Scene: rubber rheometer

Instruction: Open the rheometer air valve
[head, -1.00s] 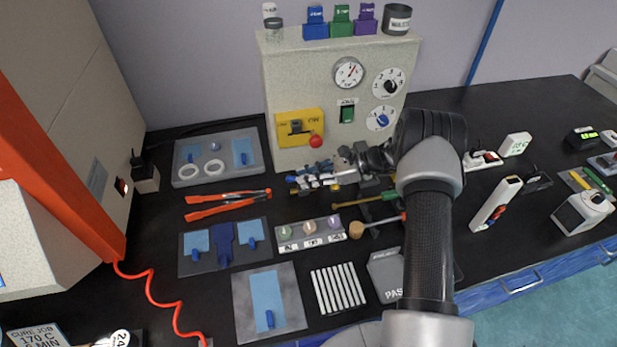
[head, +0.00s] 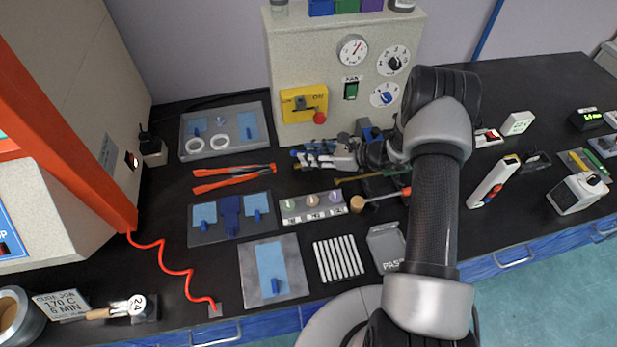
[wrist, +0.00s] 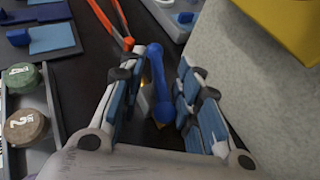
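The air valve's blue lever (wrist: 157,85) stands between my fingers in the wrist view, with a clear gap to the right finger and a smaller one to the left. In the head view my gripper (head: 312,160) is low over the bench in front of the cream control box. Blue parts of the valve (head: 298,153) show beside the fingertips there, but the fingers hide most of it.
The cream control box (head: 275,60) with its yellow panel (head: 295,98) and red button (head: 320,118) stands close behind. Orange-handled tongs (head: 225,180) lie left. A tray of labelled discs (head: 286,219) and a wooden-knobbed tool (head: 357,204) lie in front.

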